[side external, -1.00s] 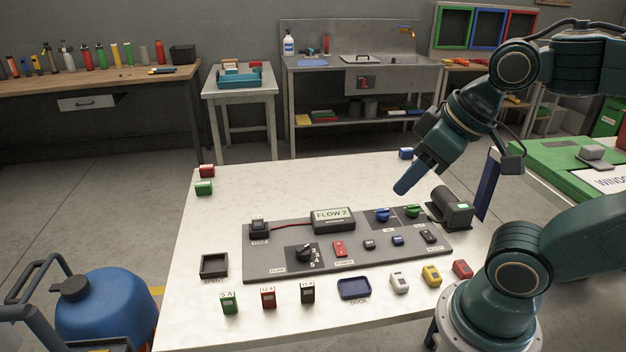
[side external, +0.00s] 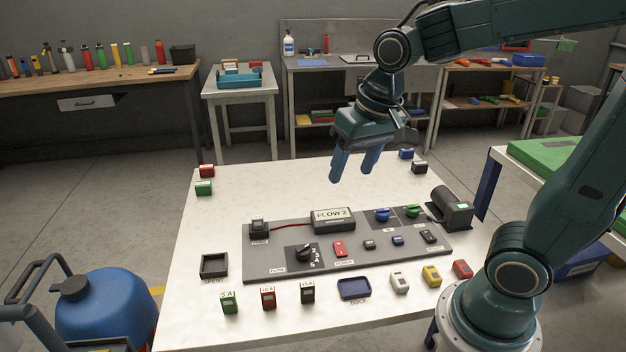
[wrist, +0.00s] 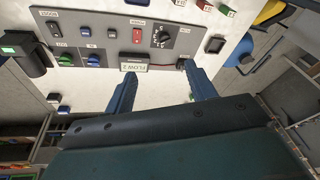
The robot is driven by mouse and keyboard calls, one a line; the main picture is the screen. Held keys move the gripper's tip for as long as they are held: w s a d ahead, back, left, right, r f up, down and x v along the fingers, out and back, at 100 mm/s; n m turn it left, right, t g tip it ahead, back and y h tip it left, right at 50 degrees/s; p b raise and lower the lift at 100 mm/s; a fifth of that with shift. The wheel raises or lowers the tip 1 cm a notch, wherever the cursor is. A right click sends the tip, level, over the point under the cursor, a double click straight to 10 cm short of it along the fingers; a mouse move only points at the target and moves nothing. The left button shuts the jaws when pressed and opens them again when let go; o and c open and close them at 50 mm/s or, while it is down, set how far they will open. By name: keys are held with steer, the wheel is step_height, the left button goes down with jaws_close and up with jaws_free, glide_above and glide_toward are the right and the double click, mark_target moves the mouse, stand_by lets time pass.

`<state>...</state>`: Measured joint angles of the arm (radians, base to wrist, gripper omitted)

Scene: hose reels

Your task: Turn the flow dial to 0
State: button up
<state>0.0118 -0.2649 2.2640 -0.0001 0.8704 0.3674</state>
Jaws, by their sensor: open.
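The flow dial (side external: 306,254) is a black knob on a dark square with white numbers, at the lower left of the grey panel (side external: 268,270). It also shows in the wrist view (wrist: 161,38), beyond my fingertips. The display box (side external: 333,220) behind it reads "FLOW 2". My gripper (side external: 352,178) is open and empty, fingers pointing down, well above the table behind the panel. Nothing touches the dial.
The panel also carries a red switch (side external: 340,248), a blue knob (side external: 383,215) and a green knob (side external: 413,211). A dark motor-like block (side external: 452,208) stands at the panel's right end. Several small blocks and a blue tray (side external: 354,288) lie along the front. The table's back middle is clear.

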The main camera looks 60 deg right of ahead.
steer(key=w+f+m+g, duration=0.2)
steer(key=w+f+m, duration=0.1)
steer(key=w+f, duration=0.3)
steer(key=m+g, duration=0.1)
steer(key=m, duration=0.1)
glide_above(303, 247)
step_height(303, 247, down, 6)
steer(key=shift+r, duration=0.1)
steer(key=shift+s+f, duration=0.1)
steer(key=shift+f, duration=6.8)
steer(key=shift+c, duration=0.5)
steer(key=c, duration=0.9)
